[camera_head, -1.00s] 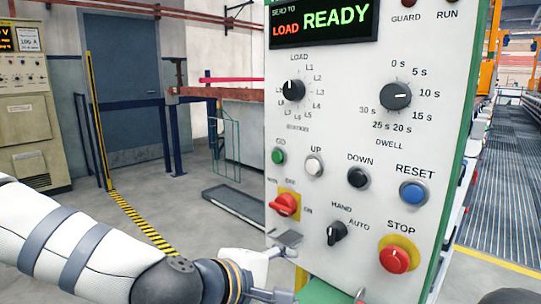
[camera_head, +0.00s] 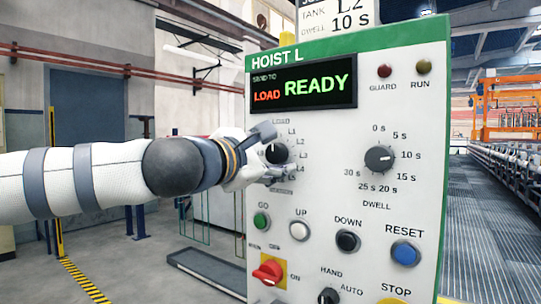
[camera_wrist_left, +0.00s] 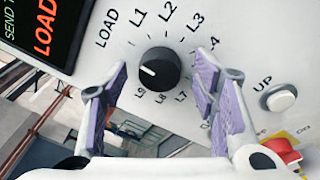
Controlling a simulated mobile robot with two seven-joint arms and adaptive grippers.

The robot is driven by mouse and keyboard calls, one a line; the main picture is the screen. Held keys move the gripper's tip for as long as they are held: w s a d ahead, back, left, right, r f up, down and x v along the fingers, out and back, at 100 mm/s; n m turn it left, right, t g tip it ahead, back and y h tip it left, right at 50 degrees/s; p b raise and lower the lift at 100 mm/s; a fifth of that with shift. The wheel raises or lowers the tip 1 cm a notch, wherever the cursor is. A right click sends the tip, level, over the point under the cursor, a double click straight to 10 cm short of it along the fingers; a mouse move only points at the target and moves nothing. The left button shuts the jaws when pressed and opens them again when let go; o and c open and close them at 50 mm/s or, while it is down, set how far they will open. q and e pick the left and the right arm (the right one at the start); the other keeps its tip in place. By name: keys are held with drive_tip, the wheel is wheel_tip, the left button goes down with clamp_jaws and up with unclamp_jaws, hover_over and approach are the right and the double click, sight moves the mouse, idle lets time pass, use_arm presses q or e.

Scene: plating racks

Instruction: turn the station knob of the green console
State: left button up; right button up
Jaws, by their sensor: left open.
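The green console (camera_head: 420,51) has a pale front panel and a green top edge marked HOIST L. Its station knob (camera_head: 276,153) is a black dial with a white mark, ringed by the labels LOAD, L1, L2 and more. In the head view the mark points up toward LOAD. My left gripper (camera_head: 267,155) is open at the knob, one finger above and one below it. In the left wrist view the knob (camera_wrist_left: 159,68) shows between and beyond the two purple-padded fingertips (camera_wrist_left: 161,77), with gaps visible on both sides. My right gripper is not in view.
The display (camera_head: 305,87) reads SEND TO LOAD, READY. The dwell knob (camera_head: 379,159) is right of the station knob. Green GO (camera_head: 261,221), white UP (camera_head: 299,230) and black DOWN (camera_head: 347,241) buttons sit below. A red switch (camera_head: 268,271) is lower left.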

use_arm(q)
drive_tip(key=shift+w, duration=0.15)
drive_tip(key=c, duration=1.2)
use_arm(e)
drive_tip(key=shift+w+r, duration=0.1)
use_arm(q)
drive_tip(key=m+p, duration=0.1)
drive_tip(key=m, duration=0.2)
drive_tip(key=shift+r, duration=0.1)
drive_tip(key=m, duration=0.5)
drive_tip(key=shift+h+p, duration=0.35)
drive_tip(key=shift+h, duration=0.05)
drive_tip(key=m, duration=0.5)
drive_tip(key=shift+f+h, duration=0.2)
drive_tip(key=shift+h, duration=0.2)
drive_tip(key=m+h, duration=0.1)
drive_tip(key=m, duration=0.4)
drive_tip(key=shift+w+a+m, duration=0.1)
drive_tip(key=shift+m, duration=0.3)
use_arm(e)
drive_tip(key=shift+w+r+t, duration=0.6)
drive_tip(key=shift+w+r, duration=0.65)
